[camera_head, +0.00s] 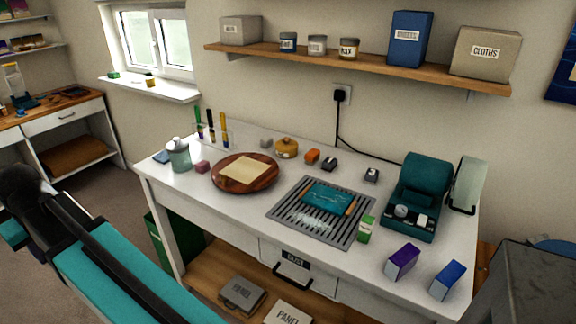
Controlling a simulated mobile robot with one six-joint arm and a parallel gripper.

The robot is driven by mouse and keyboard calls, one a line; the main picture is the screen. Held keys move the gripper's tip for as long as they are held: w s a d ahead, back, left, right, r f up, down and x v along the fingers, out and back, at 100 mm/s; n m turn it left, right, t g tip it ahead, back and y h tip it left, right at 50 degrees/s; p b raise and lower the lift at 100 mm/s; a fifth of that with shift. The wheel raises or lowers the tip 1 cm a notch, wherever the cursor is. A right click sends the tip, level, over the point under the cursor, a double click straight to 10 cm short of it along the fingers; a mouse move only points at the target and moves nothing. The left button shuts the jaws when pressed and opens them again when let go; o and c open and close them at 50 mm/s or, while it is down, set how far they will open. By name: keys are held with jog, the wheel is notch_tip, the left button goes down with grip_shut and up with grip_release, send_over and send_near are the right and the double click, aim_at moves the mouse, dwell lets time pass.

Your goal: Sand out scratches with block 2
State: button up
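A teal panel (325,194) with pale scratch-like marks lies on a grey slatted grate (280,213) on the white bench. A wooden stick lies along its right edge, and whitish marks show at its near side. Several small blocks stand at the back of the bench: an orange one (312,156), a grey one (266,143), and two dark ones with pale tops (330,164) (371,175). A pink block (202,167) sits beside the jar. I cannot read a number on any block. My teal and black arm fills the lower left; my gripper is not in view.
A shelf (360,66) hangs above.

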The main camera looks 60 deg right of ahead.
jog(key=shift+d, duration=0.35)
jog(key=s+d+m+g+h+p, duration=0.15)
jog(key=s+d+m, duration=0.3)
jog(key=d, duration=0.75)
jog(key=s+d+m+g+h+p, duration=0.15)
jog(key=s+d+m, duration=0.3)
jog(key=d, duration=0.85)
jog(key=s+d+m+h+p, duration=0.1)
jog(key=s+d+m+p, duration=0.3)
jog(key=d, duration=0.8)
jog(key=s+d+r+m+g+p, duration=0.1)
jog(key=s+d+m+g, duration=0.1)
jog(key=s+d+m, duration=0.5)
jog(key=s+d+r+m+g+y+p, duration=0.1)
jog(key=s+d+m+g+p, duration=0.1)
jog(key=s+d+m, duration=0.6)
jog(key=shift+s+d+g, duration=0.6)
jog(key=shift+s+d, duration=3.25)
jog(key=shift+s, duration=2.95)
